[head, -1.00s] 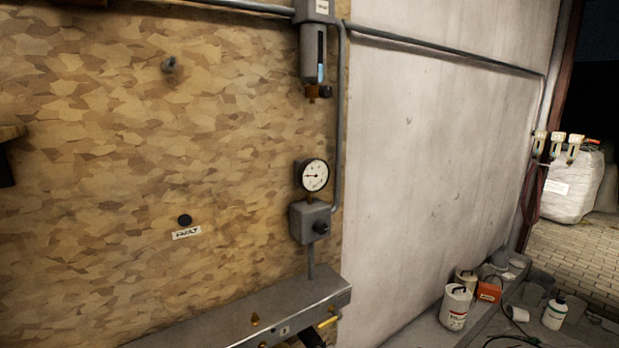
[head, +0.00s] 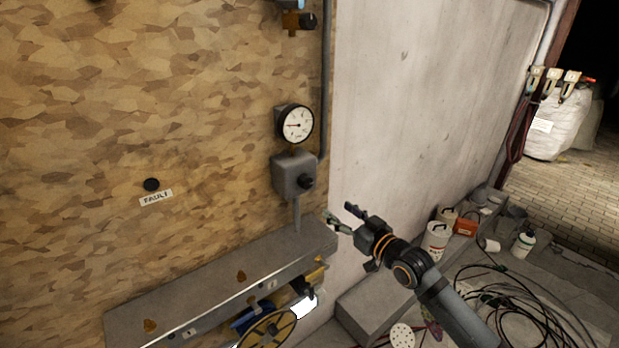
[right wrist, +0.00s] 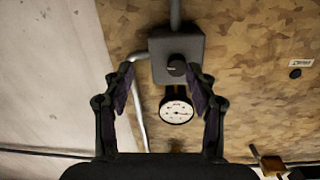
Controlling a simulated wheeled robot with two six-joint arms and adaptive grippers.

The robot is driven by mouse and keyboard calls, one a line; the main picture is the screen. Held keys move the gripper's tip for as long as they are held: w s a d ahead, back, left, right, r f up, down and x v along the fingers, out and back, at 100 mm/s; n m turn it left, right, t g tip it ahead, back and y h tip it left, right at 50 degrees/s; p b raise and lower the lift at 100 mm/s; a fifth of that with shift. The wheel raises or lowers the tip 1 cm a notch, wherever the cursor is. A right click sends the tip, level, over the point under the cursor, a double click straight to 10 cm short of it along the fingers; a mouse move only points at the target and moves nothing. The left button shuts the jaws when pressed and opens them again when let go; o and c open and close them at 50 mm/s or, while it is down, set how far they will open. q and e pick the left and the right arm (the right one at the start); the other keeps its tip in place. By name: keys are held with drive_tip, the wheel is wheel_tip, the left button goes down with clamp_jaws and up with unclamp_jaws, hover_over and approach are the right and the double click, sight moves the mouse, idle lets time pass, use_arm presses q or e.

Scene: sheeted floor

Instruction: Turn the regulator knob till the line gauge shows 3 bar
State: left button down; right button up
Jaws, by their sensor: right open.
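The line gauge (head: 296,124), a round white dial with a dark rim, stands on top of the grey regulator box (head: 288,176) on the wood-chip panel. Its needle points left; the numbers are too small to read. The black regulator knob (head: 306,182) is on the front of the box. In the right wrist view the knob (right wrist: 177,66) and the gauge (right wrist: 176,111) appear upside down, between my fingers. My right gripper (head: 341,216) is open and empty, below and to the right of the knob, apart from it. My left gripper is out of view.
A grey metal ledge (head: 220,285) juts out below the regulator, with a yellowish reel (head: 268,331) under it. A pipe (head: 325,90) runs beside the box.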

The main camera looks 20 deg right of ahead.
sight(309, 184)
drive_tip(key=shift+n+y, duration=0.4)
drive_tip(key=shift+y, duration=0.2)
drive_tip(key=w+a+r, duration=0.1)
drive_tip(key=w, duration=0.1)
drive_tip(key=w+a+r, duration=0.2)
drive_tip(key=w, duration=0.1)
drive_tip(key=w+a+r+p, duration=0.1)
drive_tip(key=w+a, duration=0.1)
drive_tip(key=shift+w+a+r, duration=0.1)
drive_tip(key=shift+w+r, duration=0.05)
drive_tip(key=shift+w, duration=0.25)
drive_tip(key=shift+w+a, duration=0.25)
drive_tip(key=shift+w, duration=0.4)
drive_tip(key=c, duration=1.2)
